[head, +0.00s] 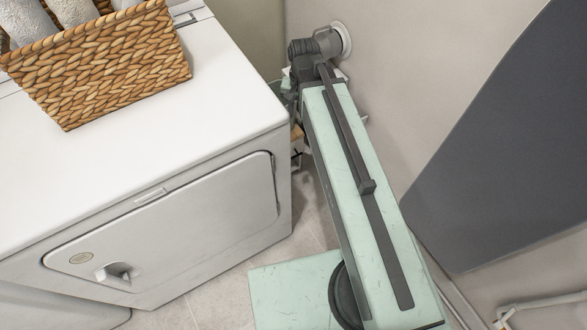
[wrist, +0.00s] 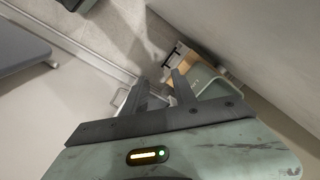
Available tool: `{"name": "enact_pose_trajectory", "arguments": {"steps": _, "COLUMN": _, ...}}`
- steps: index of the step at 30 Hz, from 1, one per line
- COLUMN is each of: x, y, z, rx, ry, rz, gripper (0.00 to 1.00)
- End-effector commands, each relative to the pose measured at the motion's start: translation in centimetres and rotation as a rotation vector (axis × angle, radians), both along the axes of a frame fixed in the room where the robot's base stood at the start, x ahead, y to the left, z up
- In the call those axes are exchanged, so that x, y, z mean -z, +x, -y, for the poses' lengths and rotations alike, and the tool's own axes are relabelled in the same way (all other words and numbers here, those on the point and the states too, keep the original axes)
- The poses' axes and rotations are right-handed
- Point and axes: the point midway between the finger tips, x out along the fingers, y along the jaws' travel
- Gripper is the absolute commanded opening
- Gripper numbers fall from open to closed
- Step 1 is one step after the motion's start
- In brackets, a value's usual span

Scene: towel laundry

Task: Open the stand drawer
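The stand shows only in part beside the white machine. In the wrist view a light wooden piece (wrist: 184,60) with a pale front (wrist: 171,54) and a dark handle-like bar lies beyond my fingertips. In the head view the wooden piece (head: 297,132) shows in a narrow gap between the machine and my arm. I cannot tell whether it is the stand's top or the inside of its drawer. My gripper (wrist: 159,73) has its fingers apart with nothing seen between them, and its tips look short of the pale front. In the head view my arm hides most of the stand.
A white laundry machine (head: 200,205) stands close on the left, with a wicker basket (head: 110,62) of rolled towels on top. A green container (wrist: 206,77) sits by the right finger. A wall and a dark grey board (head: 510,150) are on the right. Some floor (head: 215,300) is clear.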

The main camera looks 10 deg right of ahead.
Motion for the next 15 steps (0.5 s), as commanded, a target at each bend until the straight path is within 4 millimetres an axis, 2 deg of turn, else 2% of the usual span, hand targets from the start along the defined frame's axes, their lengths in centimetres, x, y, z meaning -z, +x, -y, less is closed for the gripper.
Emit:
{"name": "enact_pose_trajectory", "arguments": {"steps": 1, "x": 5.6, "y": 0.9, "z": 0.1, "rx": 0.057, "ry": 0.007, "rz": 0.008, "gripper": 0.33}}
{"name": "enact_pose_trajectory", "arguments": {"steps": 12, "x": 24.9, "y": 6.0, "z": 0.5, "rx": 0.545, "ry": 0.082, "rz": 0.062, "gripper": 0.33}}
{"name": "enact_pose_trajectory", "arguments": {"steps": 15, "x": 28.9, "y": 7.2, "z": 0.6, "rx": 0.661, "ry": 0.104, "rz": 0.072, "gripper": 0.33}}
